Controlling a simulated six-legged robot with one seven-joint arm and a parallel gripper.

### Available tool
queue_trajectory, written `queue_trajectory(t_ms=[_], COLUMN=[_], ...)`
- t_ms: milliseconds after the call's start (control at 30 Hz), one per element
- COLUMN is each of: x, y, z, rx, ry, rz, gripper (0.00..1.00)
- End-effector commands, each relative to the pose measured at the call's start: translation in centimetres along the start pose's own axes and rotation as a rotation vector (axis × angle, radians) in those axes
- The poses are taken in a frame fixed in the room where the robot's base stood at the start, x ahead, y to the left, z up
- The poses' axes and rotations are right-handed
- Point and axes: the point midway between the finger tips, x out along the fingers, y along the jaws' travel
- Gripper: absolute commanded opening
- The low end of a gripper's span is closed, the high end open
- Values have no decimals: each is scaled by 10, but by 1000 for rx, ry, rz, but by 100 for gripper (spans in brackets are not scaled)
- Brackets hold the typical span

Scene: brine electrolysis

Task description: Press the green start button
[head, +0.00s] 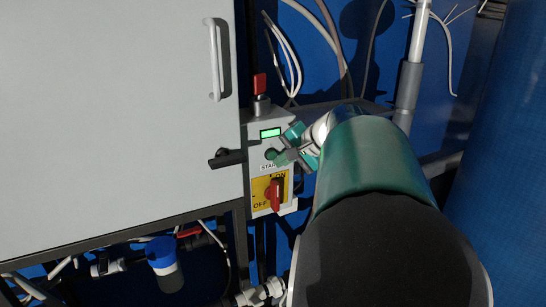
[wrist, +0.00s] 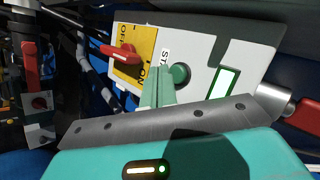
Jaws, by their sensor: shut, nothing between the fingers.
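The green start button (head: 270,154) is on a light grey control box, above a label whose visible letters read "STA". In the wrist view the round green button (wrist: 180,74) shows right beside my fingertips. My gripper (head: 281,158) is shut and empty, its teal fingers pointing left at the button area from the right. In the wrist view the closed fingers (wrist: 158,75) overlap the box face next to the button and cover part of the label. I cannot tell whether the fingertips touch the button or the box.
A lit green display (head: 270,133) sits above the button. A red rotary switch (head: 274,194) on a yellow ON/OFF plate is below it. A red key-like knob (head: 260,84) stands on top. A black handle (head: 228,158) sticks out left. A large white cabinet (head: 110,110) fills the left.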

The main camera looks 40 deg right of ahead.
Motion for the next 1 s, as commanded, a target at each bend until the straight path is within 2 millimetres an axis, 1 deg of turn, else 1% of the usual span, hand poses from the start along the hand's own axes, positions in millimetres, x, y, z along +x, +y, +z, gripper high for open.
queue_trajectory(t_ms=[500,1000], x=[-31,-33], y=[22,24], z=[22,24], rx=[0,0], ry=[1,0], rz=[-1,0], gripper=[0,0])
